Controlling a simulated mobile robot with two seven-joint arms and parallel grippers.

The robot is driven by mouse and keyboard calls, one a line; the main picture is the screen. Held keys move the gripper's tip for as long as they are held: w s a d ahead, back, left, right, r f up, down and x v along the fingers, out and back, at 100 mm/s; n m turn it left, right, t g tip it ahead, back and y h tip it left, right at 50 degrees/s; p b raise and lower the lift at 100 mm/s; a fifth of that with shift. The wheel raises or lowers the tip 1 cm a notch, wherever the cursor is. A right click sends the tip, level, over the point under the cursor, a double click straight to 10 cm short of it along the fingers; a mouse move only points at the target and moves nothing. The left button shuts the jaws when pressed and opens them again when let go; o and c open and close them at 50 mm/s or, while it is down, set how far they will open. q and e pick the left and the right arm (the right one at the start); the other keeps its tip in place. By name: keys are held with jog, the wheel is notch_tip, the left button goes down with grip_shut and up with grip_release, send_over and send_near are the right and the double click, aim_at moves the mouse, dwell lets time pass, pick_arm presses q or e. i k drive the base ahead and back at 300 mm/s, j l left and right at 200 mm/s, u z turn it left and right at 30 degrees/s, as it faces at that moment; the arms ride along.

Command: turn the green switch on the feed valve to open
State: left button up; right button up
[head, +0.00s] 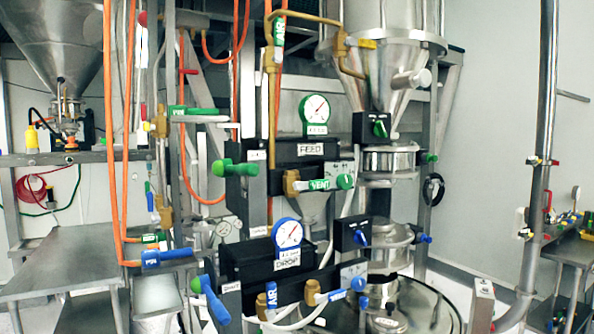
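The feed valve block (306,155) is a black unit labelled FEED at the centre of the head view. A round green-rimmed gauge (315,109) sits on top of it. To its upper right, a black box in front of the steel hopper carries a green rotary switch (380,127); its exact setting is too small to read. A green knob (345,181) is at the block's lower right, by the VENT label. A green lever handle (222,168) sticks out on its left. Neither of my grippers is in view, and nothing covers the switch.
Below is a black DROP block (265,259) with a blue gauge and blue handles, and a blue switch (361,238) on its right. Hoses and pipes run close around both blocks. A steel table (72,257) stands at left. A steel post (541,150) stands at right.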

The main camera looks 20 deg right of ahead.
aim_at(380, 130)
jog(key=z, duration=1.25)
